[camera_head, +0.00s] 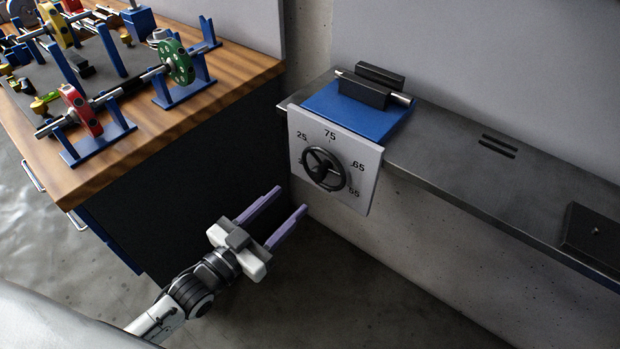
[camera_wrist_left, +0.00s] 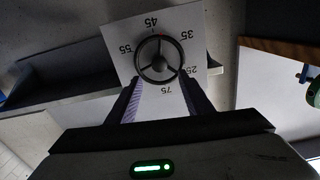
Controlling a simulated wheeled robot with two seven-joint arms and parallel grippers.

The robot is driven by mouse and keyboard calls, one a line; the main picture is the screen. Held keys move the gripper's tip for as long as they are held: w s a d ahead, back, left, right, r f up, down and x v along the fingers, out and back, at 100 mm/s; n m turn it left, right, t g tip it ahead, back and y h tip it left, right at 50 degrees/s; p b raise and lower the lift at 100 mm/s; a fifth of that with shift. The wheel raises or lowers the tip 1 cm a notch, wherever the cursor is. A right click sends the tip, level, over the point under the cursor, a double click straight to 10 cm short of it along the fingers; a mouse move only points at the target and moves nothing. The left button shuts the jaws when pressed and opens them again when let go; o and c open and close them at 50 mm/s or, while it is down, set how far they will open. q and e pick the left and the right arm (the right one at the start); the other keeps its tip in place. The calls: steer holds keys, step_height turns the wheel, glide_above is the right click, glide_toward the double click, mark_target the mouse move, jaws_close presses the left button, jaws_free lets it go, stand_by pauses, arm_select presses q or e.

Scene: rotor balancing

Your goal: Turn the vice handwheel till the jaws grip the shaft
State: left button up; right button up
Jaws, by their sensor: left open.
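The vice handwheel (camera_head: 324,169) is a dark spoked wheel on a white dial plate (camera_head: 360,191) marked with numbers such as 25, 75, 65 and 55. Above it, the blue vice base (camera_head: 376,124) carries dark jaws (camera_head: 364,92) with a metal shaft (camera_head: 400,99) lying between them. I cannot tell whether the jaws touch the shaft. My left gripper (camera_head: 286,208) is open and empty, below and left of the wheel, apart from it. In the left wrist view the handwheel (camera_wrist_left: 158,58) shows beyond and between the finger tips. My right gripper is not in view.
A wooden bench (camera_head: 232,82) at left holds rotors on blue stands, including a green disc (camera_head: 177,63) and a red disc (camera_head: 82,111). The grey shelf (camera_head: 450,146) runs right, with slots and a dark plate (camera_head: 597,236). Space before the wheel is clear.

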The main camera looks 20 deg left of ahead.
mark_target(315, 177)
arm_select(q)
steer(key=x, duration=0.8)
steer(key=shift+w+d+f, duration=0.1)
steer(key=shift+w+d, duration=0.1)
steer(key=shift+w, duration=0.15)
steer(key=c, duration=1.1)
steer(key=shift+o, duration=0.2)
